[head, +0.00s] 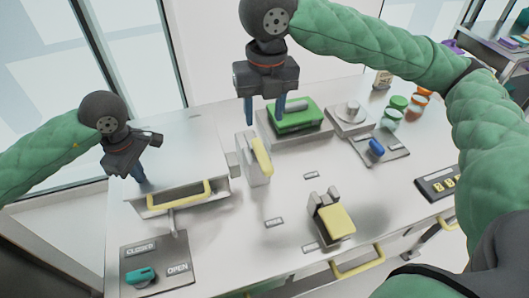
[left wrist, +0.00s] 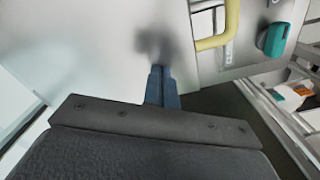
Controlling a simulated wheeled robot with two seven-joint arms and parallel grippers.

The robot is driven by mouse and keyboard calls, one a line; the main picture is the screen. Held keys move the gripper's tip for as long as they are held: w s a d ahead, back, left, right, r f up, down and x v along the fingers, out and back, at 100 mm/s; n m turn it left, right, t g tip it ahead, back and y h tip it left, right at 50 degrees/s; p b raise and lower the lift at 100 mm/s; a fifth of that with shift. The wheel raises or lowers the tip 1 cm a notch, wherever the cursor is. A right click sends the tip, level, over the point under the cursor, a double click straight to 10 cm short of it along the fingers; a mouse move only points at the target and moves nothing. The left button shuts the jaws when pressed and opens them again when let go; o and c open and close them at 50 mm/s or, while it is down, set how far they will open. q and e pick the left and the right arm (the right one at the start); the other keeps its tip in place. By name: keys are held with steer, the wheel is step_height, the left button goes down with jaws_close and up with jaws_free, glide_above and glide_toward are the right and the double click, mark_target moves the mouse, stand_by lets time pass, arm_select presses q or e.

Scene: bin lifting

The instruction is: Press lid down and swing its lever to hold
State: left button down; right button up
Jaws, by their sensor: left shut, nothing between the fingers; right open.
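A flat grey lid (head: 185,160) with a yellow handle (head: 182,196) on its front edge is at the left of the bench. Its surface also fills the top middle of the left wrist view (left wrist: 110,65). A teal lever (head: 140,276) sits on a grey plate marked CLOSED and OPEN in front of the lid; it also shows in the left wrist view (left wrist: 272,39). My left gripper (head: 142,184) is shut and empty over the lid's left part, fingers pointing down. I cannot tell if the tips touch it.
The green case (head: 296,116) sits at the back. Upright and low blocks with yellow pads (head: 261,156) (head: 336,221) stand mid-bench. A blue lever (head: 376,148) and several small jars (head: 392,117) are at the right.

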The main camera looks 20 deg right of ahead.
mark_target(265, 158)
steer(key=shift+n, duration=0.3)
steer(key=f, duration=1.2)
steer(key=shift+s+a+f, duration=0.1)
steer(key=shift+s+f, duration=0.05)
steer(key=shift+s, duration=0.2)
jaws_close()
